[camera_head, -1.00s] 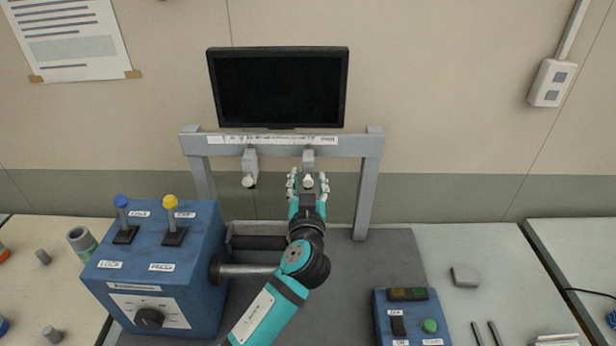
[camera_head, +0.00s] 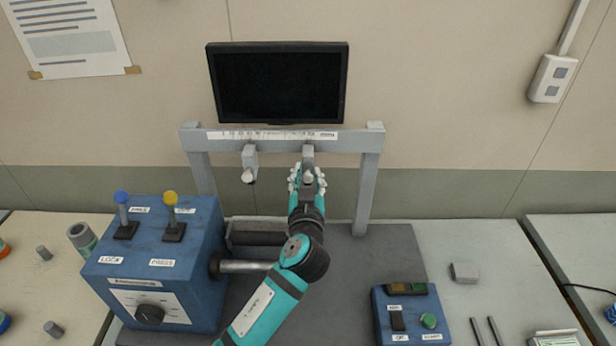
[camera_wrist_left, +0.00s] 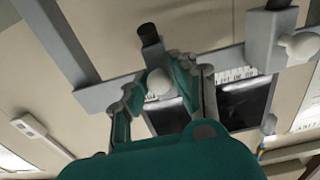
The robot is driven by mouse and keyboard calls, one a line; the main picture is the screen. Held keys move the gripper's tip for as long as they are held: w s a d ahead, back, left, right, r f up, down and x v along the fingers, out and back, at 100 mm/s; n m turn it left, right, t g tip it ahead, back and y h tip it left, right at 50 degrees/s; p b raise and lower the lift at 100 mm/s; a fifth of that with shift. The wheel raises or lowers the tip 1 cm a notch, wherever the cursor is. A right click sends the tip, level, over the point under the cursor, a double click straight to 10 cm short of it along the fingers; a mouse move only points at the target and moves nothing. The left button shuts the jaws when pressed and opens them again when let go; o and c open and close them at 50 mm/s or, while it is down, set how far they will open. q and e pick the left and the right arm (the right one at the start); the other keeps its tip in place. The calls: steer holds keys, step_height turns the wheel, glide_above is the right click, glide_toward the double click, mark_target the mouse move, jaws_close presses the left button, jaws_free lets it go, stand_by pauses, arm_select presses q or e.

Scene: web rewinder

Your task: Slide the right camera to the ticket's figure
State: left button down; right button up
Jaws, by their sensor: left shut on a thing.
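The right camera (camera_head: 308,152) hangs from the grey gantry beam, under the white printed scale strip (camera_head: 272,135). My left gripper (camera_head: 308,178) is at the right camera, with its fingers closed around the white knob at its lower front. In the left wrist view the knob (camera_wrist_left: 159,82) sits between the fingers (camera_wrist_left: 165,95). The left camera (camera_head: 249,164) hangs on the same beam, apart from my gripper. The scale's figures are too small to read. The ticket is not identifiable. My right gripper is not in view.
A dark monitor (camera_head: 277,84) stands above the beam. A blue control box (camera_head: 155,265) with blue and yellow levers is at the left. A smaller blue button box (camera_head: 410,318) is at the front right. The gantry's right post (camera_head: 367,190) stands right of my gripper.

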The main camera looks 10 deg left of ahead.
arm_select(q)
steer(key=s+a, duration=0.1)
steer(key=a, duration=0.6)
steer(key=shift+s+a, duration=0.25)
steer(key=shift+s, duration=0.05)
steer(key=shift+d, duration=0.1)
steer(key=c, duration=1.2)
jaws_free()
steer(key=shift+d, duration=0.1)
steer(key=shift+o, duration=0.2)
steer(key=s+d, duration=0.2)
steer(key=s, duration=0.9)
steer(key=shift+s+d, duration=0.2)
steer(key=shift+s, duration=0.2)
